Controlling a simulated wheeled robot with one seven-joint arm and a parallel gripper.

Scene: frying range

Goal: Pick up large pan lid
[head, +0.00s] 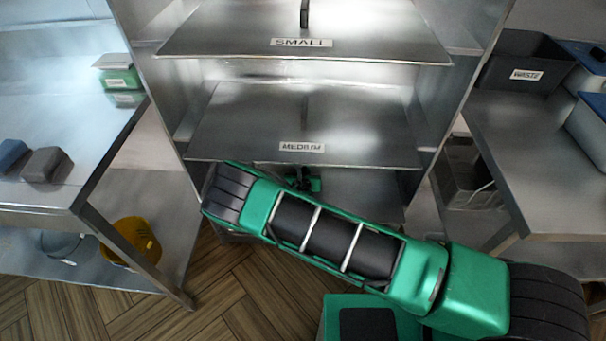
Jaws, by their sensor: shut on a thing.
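My gripper (303,183) shows only as a small dark and green part beneath the front edge of the shelf marked MEDIUM (250,125). It is shut at the level of the lowest shelf (375,190). My green and black arm reaches in from the lower right and covers most of that space. The large pan lid cannot be made out; the arm and the MEDIUM shelf hide the area around the jaws.
Above is a shelf marked SMALL (350,30). The MEDIUM shelf hangs close over my gripper. A steel table (70,130) with dark blocks stands left, with a yellow container (135,240) below. A right counter (530,165) holds a WASTE bin (520,65).

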